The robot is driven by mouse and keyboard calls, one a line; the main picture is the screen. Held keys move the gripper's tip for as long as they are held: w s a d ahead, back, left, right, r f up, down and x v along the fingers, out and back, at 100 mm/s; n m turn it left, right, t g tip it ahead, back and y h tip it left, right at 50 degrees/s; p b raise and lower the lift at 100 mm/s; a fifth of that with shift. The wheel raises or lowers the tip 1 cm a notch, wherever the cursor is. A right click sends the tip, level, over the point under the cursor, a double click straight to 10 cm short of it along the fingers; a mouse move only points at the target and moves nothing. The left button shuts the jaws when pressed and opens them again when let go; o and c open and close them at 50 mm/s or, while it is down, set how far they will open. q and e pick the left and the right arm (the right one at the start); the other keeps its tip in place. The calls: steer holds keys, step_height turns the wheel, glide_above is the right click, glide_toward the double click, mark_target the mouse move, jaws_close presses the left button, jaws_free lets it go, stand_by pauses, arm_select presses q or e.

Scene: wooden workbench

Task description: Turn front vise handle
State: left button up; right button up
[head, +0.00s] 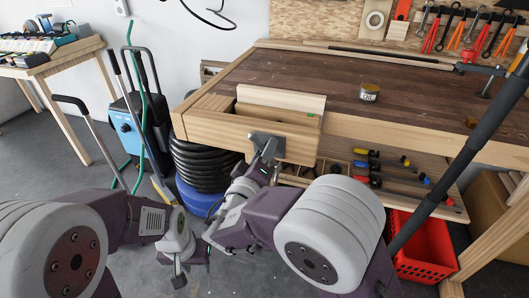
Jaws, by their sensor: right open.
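The front vise (250,130) is a pale wooden jaw on the near left corner of the workbench. My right gripper (266,147) is at the lower front face of this jaw, its grey fingers open. The vise handle is not clearly visible; the gripper and wrist cover that area, so I cannot tell whether they touch it. My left gripper (181,272) hangs low over the floor, left of and well below the vise, apart from it. Its fingers are too small and turned away to read.
The wooden workbench (300,75) carries a small tin (369,91). Below the bench are a black coiled hose (200,165) on a blue drum, screwdrivers (375,165) on a shelf and a red crate (425,247). A blue machine (125,127) stands left. Floor in front is open.

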jaws_close()
steer(key=shift+n, duration=0.3)
